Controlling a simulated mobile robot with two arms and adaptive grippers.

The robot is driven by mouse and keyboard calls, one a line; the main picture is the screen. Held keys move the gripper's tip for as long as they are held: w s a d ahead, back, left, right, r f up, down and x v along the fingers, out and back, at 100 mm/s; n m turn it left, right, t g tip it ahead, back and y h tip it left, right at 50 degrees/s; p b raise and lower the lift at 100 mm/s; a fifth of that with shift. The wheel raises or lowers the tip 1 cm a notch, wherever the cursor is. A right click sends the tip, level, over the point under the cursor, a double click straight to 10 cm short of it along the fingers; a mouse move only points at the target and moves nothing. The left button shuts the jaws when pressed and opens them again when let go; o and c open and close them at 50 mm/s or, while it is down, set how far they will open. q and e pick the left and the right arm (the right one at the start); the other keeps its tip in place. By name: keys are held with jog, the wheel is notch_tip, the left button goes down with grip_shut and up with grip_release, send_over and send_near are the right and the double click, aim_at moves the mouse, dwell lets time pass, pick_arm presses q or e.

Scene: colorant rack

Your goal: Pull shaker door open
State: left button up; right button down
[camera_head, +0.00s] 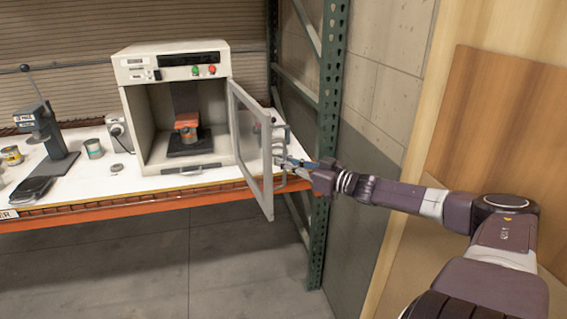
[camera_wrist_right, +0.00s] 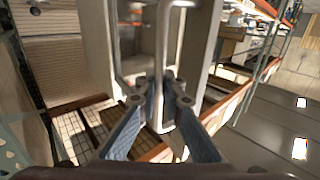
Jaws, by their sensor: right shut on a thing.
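The shaker (camera_head: 170,62) is a cream, box-shaped machine on the white bench in the head view. Its framed clear door (camera_head: 262,150) stands swung out on the right side, so the chamber is open to view. A can with an orange top (camera_head: 187,125) sits inside on a dark platform. My right gripper (camera_head: 284,161) is at the door's outer side, shut on the door handle (camera_head: 283,140). In the right wrist view the gripper's fingers (camera_wrist_right: 160,98) close around the vertical handle bar (camera_wrist_right: 163,50). My left gripper is in neither view.
A green rack post (camera_head: 328,110) stands close behind my right gripper. The floor (camera_head: 180,270) in front of the orange beam is clear.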

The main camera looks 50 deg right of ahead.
jog(key=shift+f, duration=0.25)
jog(key=c, duration=2.1)
grip_release()
jog(key=shift+s+r, duration=0.1)
jog(key=shift+r, duration=0.1)
jog(key=shift+s+d, duration=0.25)
jog(key=shift+s, duration=1)
jog(key=shift+s+d, duration=0.2)
jog(key=shift+s, duration=1)
jog(key=shift+s+d, duration=0.25)
jog(key=shift+s, duration=1)
